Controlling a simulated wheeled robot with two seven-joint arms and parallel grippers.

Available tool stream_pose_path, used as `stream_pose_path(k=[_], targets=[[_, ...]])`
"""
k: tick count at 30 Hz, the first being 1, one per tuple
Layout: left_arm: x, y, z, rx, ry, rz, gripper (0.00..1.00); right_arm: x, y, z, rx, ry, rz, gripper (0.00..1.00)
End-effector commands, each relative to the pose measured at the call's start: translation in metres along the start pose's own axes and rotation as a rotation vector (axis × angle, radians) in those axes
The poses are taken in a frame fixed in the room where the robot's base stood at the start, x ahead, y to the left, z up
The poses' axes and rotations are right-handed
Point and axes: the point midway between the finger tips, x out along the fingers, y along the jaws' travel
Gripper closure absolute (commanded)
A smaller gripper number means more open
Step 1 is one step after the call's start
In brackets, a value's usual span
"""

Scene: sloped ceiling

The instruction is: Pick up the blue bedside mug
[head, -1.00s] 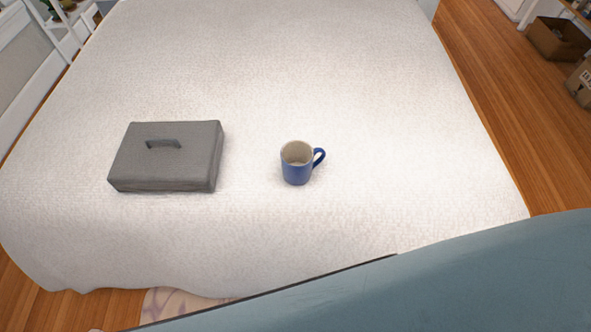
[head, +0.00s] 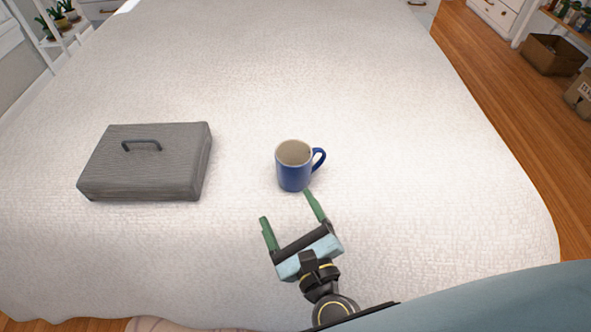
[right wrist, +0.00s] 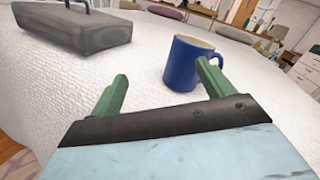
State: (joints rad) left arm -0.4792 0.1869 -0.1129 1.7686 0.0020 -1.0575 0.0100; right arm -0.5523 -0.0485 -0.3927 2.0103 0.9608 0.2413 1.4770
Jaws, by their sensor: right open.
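The blue mug (head: 293,172) stands upright on the white bed, its handle to the right and its inside pale. My right gripper (head: 290,206) is open and empty, just on the near side of the mug, with its two green fingers pointing toward it. In the right wrist view the mug (right wrist: 189,64) is beyond the fingertips (right wrist: 161,83), ahead of the right-hand finger, and apart from them as far as I can tell. That finger hides a little of the mug's lower right side. My left gripper is not in view.
The white bed (head: 400,150) fills most of the view. A grey case (head: 150,170) with a handle lies on it, left of the mug. The bed to the mug's right and beyond is clear. Cardboard boxes (head: 553,54) stand on the wooden floor at the right.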

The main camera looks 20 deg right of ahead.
Motion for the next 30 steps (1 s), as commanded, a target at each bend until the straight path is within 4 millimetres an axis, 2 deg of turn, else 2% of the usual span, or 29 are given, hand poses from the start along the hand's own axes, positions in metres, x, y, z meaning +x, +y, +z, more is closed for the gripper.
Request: stream_pose_path(k=[3, 9, 21, 26, 30], targets=[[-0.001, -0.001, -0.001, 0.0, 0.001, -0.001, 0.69, -0.004, -0.009, -0.013, 0.253, 0.052, -0.137, 0.2], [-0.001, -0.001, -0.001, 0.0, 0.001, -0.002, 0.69, -0.006, -0.018, -0.025, 0.434, 0.087, -0.247, 0.2], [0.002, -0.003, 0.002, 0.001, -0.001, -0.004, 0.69, 0.059, -0.033, -0.034, 0.443, 0.087, -0.253, 0.2], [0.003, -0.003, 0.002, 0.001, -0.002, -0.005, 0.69, 0.07, -0.035, -0.036, 0.441, 0.089, -0.252, 0.2], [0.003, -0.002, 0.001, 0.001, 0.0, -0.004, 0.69, 0.085, -0.038, -0.038, 0.442, 0.086, -0.253, 0.2]])
